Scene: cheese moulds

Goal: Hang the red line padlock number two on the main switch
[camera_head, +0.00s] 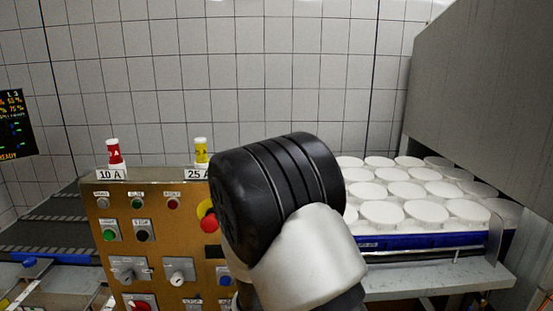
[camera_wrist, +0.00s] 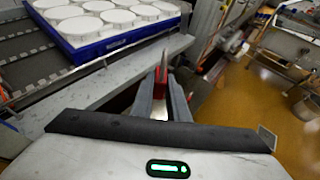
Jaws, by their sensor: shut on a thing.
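My gripper (camera_wrist: 167,100) shows in the wrist view, shut on a small red thing (camera_wrist: 158,74), most likely the red padlock. Only a narrow part of it shows between the fingers; no number or shackle can be read. In the head view my arm hides the gripper and the padlock. The control panel (camera_head: 95,235) stands at the left of my arm. A red control (camera_head: 140,303) at its lower edge, partly cut off, may be the main switch; its label is not visible.
A red mushroom button on yellow (camera_head: 208,222) sits beside my arm. Fuses marked 10 A (camera_head: 114,152) and 25 A (camera_head: 201,150) stand on top of the panel. A blue tray (camera_head: 425,240) of white moulds lies at the right. A conveyor (camera_head: 40,232) runs at the left.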

